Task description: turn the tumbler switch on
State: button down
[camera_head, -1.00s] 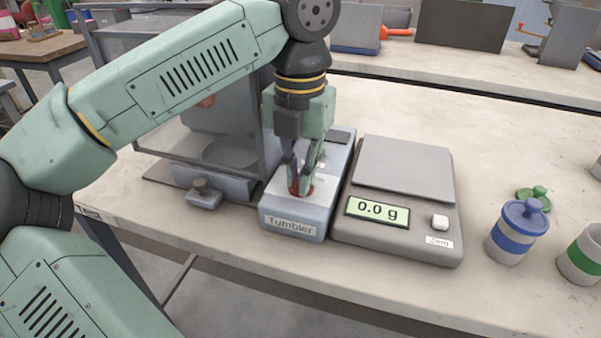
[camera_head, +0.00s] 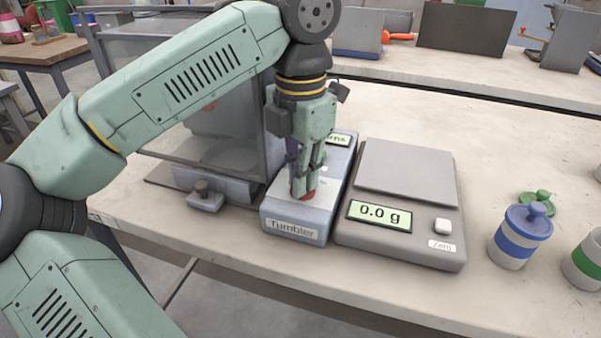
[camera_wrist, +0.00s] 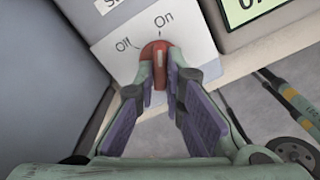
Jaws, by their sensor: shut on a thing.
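The tumbler box (camera_head: 282,222) is pale blue-grey with a "Tumbler" label on its front. Its red rotary switch (camera_wrist: 146,52) has a white pointer line, which points toward the "On" label (camera_wrist: 163,18) and away from "Off" (camera_wrist: 123,45). The small display (camera_head: 341,139) at the back of the box is lit green, partly hidden by my gripper. My gripper (camera_wrist: 158,84) points down over the box and is shut on the red switch, one finger on either side of it. In the head view my gripper (camera_head: 304,190) hides most of the switch.
A grey scale (camera_head: 405,175) reading 0.0 g stands close to the box's right. A clear-walled chamber (camera_head: 225,150) stands close on its left. A blue-lidded jar (camera_head: 518,235), a green lid (camera_head: 536,198) and a green-banded jar (camera_head: 585,262) are at the right.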

jog(key=c, duration=1.7)
grip_release()
notch_tip(320, 180, up, 12)
